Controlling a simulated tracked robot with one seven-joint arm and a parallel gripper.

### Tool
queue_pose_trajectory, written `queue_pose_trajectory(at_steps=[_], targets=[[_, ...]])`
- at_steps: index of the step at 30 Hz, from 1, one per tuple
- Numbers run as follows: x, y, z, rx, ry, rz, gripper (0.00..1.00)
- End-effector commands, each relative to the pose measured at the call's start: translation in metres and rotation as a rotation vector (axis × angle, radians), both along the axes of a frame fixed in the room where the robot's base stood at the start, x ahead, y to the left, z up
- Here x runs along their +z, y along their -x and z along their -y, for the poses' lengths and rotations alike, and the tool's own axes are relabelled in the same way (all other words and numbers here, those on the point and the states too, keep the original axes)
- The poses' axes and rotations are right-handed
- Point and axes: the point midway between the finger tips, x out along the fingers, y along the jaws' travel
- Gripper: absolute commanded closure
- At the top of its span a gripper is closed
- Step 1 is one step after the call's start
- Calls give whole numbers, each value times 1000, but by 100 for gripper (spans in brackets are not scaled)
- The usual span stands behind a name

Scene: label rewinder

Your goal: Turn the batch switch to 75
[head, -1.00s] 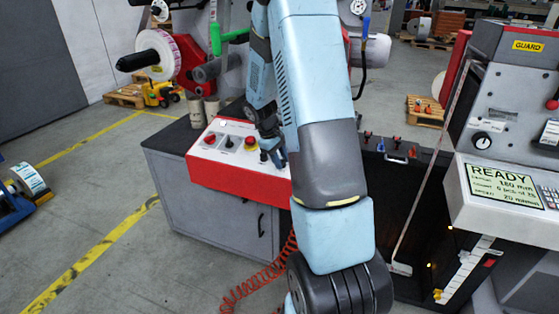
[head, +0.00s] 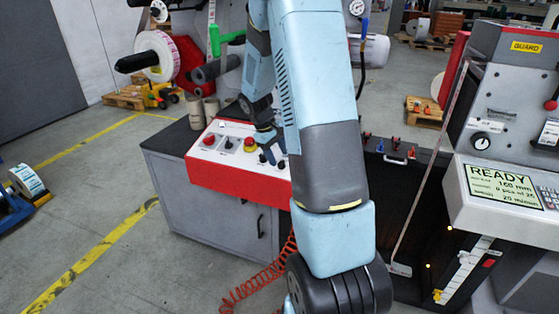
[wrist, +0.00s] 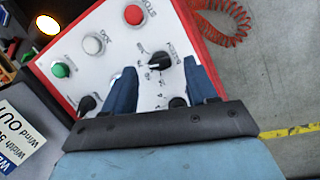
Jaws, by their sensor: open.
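The red-edged control panel (head: 225,160) stands left of centre in the head view. In the wrist view, a black rotary switch (wrist: 159,62) with a printed scale sits on the panel's white face and appears to be the batch switch. Its small markings are too blurred to read surely. My gripper (wrist: 159,67) is open, with its two blue fingers apart, one on each side of this switch in the picture. I cannot tell whether they touch it. In the head view my gripper (head: 268,148) is over the right part of the panel, partly hiding the controls.
Near the switch are a red STOP button (wrist: 133,14), a white JOG button (wrist: 93,44), a green button (wrist: 60,69) and a black knob (wrist: 88,104). Another knob (wrist: 178,102) lies between the fingers' bases. The READY display (head: 503,186) appears to show "0 pcs of 25".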

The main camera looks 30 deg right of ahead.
Motion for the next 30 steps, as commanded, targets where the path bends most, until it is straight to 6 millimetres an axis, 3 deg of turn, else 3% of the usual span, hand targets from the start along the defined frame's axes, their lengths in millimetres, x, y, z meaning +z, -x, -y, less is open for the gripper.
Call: queue_pose_trajectory(at_steps=[9, 15, 21, 30], targets=[[61, -8, -19, 0, 0, 2, 43], [88, -11, -28, 0, 0, 0, 43], [100, -12, -32, -1, 0, -2, 43], [101, -12, -32, -1, 0, -2, 43]])
